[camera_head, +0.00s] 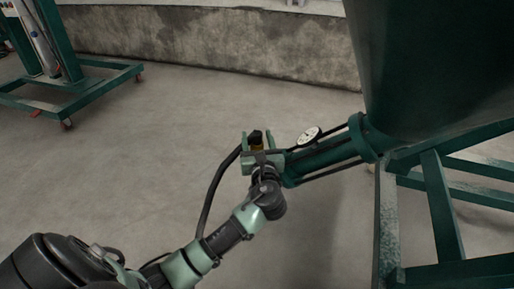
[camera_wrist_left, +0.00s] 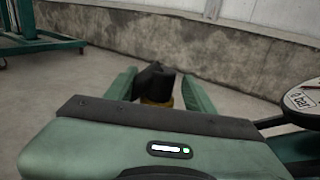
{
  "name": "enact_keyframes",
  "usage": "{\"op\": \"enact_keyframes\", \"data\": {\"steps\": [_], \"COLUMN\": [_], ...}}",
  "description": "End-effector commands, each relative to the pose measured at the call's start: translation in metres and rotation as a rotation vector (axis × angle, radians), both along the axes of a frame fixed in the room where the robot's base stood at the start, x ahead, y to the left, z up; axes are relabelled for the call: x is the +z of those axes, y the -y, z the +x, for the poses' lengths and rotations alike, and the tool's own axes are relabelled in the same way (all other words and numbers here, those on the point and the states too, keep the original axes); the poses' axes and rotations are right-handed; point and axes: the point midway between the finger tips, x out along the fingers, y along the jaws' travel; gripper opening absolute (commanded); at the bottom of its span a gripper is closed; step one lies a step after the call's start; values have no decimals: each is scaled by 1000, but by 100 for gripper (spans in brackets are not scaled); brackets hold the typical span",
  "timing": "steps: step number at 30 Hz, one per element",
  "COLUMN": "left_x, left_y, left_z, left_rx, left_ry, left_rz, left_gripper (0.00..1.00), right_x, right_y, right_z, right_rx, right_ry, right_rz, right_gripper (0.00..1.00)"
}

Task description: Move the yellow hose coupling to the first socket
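The yellow hose coupling (camera_wrist_left: 158,103) has a black top and stands between the two fingers of my left gripper (camera_head: 257,143). In the left wrist view, a green finger of the left gripper (camera_wrist_left: 161,93) is on each side of it. The right finger looks slightly apart from the coupling, but I cannot tell whether the fingers press on it. The gripper hides the coupling's lower part. A black hose (camera_head: 216,186) curves down from beside the gripper. I cannot make out any socket. My right gripper is not in view.
A green pipe (camera_head: 322,161) with a round gauge (camera_head: 309,136) lies just right of the gripper and joins a large green tank (camera_head: 430,65). The tank's frame (camera_head: 443,205) fills the right side. A green wheeled stand (camera_head: 75,92) is far left. Bare floor lies between.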

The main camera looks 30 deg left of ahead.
Motion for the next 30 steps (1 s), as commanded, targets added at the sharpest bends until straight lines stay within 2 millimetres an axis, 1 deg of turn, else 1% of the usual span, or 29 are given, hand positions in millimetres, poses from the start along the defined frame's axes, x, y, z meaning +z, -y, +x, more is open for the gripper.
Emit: {"op": "enact_keyframes", "data": {"steps": [1, 2, 3, 5, 6, 15, 20, 23, 26, 28, 30], "left_x": [0, 0, 0, 0, 0, 1, 11, 24, 41, 55, 74], "left_y": [0, 0, 0, 0, 0, 0, 0, 0, 0, 0, 0], "left_z": [0, 0, 0, 0, 0, 0, 0, 0, 0, 0, 0], "left_rx": [0, 0, 0, 0, 0, 0, 0, 0, 1, 1, 0], "left_ry": [0, 0, 0, -1, -1, 1, 1, 4, 3, 4, 4], "left_rz": [0, 0, 0, -1, -1, -1, 0, 0, 1, 0, 0], "left_gripper": [40, 32, 21, 4, 0, 0, 0, 0, 0, 0, 0], "right_x": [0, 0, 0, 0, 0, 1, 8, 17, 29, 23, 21], "right_y": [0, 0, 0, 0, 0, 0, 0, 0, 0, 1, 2], "right_z": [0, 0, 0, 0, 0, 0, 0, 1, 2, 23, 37], "right_rx": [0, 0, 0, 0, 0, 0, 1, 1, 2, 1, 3], "right_ry": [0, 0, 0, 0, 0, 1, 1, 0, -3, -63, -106], "right_rz": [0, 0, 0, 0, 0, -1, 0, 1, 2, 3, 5], "right_gripper": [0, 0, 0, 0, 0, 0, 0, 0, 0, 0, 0]}}
